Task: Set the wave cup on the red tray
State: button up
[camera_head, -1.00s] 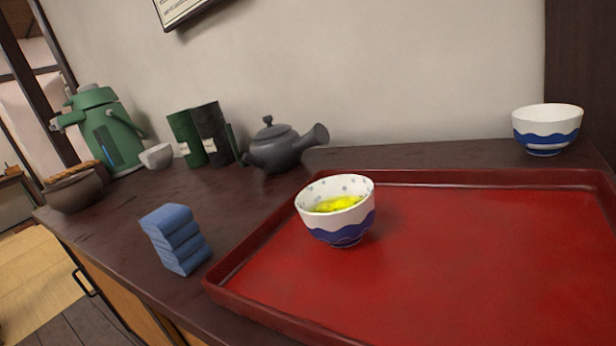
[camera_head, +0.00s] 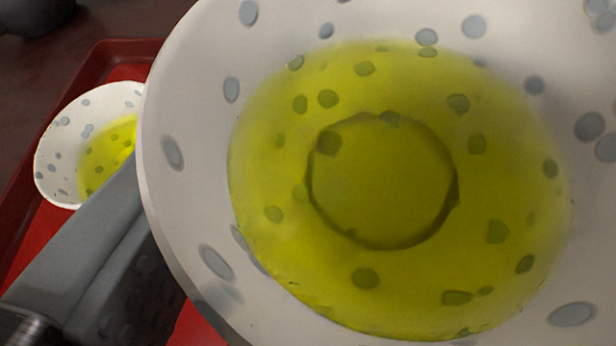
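A white cup with grey-blue dots inside and yellow-green tea (camera_head: 400,200) fills most of the view, very close to the camera and seen from above. Its outer wall is mostly hidden, so no wave pattern shows on it. One dark grey finger of my gripper (camera_head: 95,255) presses along the cup's left side; the other finger is hidden behind the cup. My gripper appears shut on this cup. The red tray (camera_head: 22,262) lies below and to the left, largely covered by the cup and finger.
A second dotted cup with tea (camera_head: 62,150) stands on the tray at the left, beyond the finger. The dark counter (camera_head: 50,60) shows at the upper left, with part of a dark object (camera_head: 35,12) at the corner. Space on the right is hidden.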

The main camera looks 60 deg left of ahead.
aim_at(354, 241)
jog(key=shift+f, duration=4.1)
jog(key=shift+f, duration=0.15)
jog(key=o, duration=1.1)
jog(key=shift+d+r, duration=0.1)
jog(key=shift+r, duration=0.1)
jog(key=v, duration=1.2)
jog(key=shift+f, duration=0.1)
